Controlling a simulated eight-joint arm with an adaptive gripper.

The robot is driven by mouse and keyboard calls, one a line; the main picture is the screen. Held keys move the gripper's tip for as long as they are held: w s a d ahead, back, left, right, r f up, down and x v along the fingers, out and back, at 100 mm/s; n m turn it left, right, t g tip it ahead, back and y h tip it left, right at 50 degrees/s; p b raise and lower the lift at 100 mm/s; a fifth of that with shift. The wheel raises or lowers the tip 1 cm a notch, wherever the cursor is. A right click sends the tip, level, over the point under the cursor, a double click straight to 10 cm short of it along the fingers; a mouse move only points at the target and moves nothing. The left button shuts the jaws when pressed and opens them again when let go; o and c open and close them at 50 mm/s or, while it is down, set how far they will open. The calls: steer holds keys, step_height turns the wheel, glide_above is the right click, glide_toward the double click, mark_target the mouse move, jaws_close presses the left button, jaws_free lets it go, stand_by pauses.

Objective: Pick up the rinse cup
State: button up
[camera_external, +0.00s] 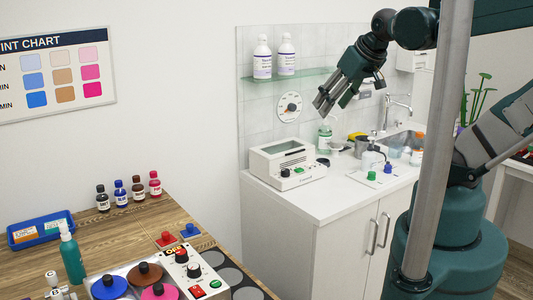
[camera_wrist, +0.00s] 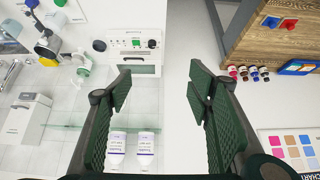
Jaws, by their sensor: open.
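My gripper (camera_external: 325,104) is open and empty, high above the white counter (camera_external: 319,203) in the external view. In the wrist view my gripper (camera_wrist: 161,87) shows its two green fingers wide apart with nothing between them. I cannot tell for sure which thing is the rinse cup. A small grey cup-like vessel (camera_external: 362,145) stands on the counter by the sink, well below and to the right of my gripper. Pale, clear vessels (camera_external: 395,151) show by the sink (camera_external: 407,138), too small to make out.
A white device (camera_external: 287,163) sits at the counter's left, below my gripper. Two white bottles (camera_external: 262,57) stand on a glass shelf (camera_external: 310,77) behind. A wooden table (camera_external: 130,225) at the left holds small bottles (camera_external: 120,193), a blue tray (camera_external: 62,222) and a control box.

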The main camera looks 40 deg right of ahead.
steer(key=w+d+f+m+t+h+b, duration=0.1)
steer(key=w+d+f+m+b, duration=0.15)
steer(key=w+d, duration=0.65)
steer(key=w+d+f+m+t+h+b, duration=0.15)
steer(key=w+d+f+b, duration=0.35)
steer(key=d, duration=0.6)
steer(key=w+d+f+m+h+b, duration=0.1)
steer(key=w+d+h+b, duration=0.15)
steer(key=w+d, duration=0.7)
steer(key=m+h+b, duration=0.4)
steer(key=h+b, duration=0.1)
steer(key=b, duration=0.3)
glide_above(395, 149)
steer(key=w+d, duration=0.4)
steer(key=d, duration=0.1)
step_height(395, 149, down, 19)
steer(key=shift+s+a+f, duration=0.15)
steer(key=shift+f, duration=0.05)
steer(key=shift+f+b, duration=0.7)
steer(key=shift+f, duration=1.05)
